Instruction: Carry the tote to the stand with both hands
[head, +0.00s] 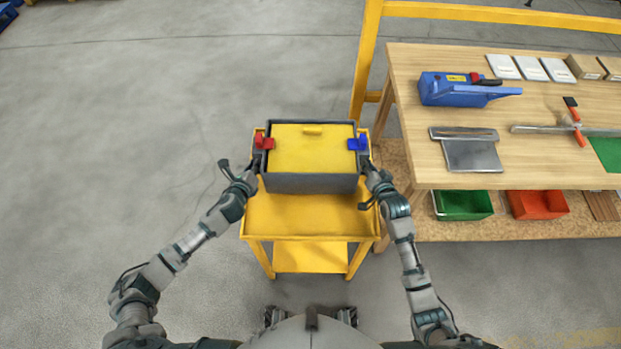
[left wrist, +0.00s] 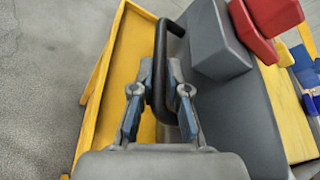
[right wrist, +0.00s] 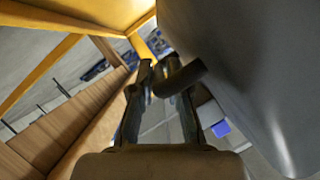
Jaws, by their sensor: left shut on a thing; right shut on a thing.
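The grey tote (head: 311,184) with a yellow top is over the yellow stand (head: 300,222), toward its far side. I cannot tell whether its bottom touches the stand. A red latch (head: 264,142) is on its left edge and a blue latch (head: 358,143) on its right. My left gripper (head: 252,168) is shut on the tote's black left handle (left wrist: 160,65), its fingers on both sides of the bar. My right gripper (head: 369,170) is shut on the right handle (right wrist: 182,78), at the tote's other end. The tote's underside is hidden in the head view.
The floor on the left is clear.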

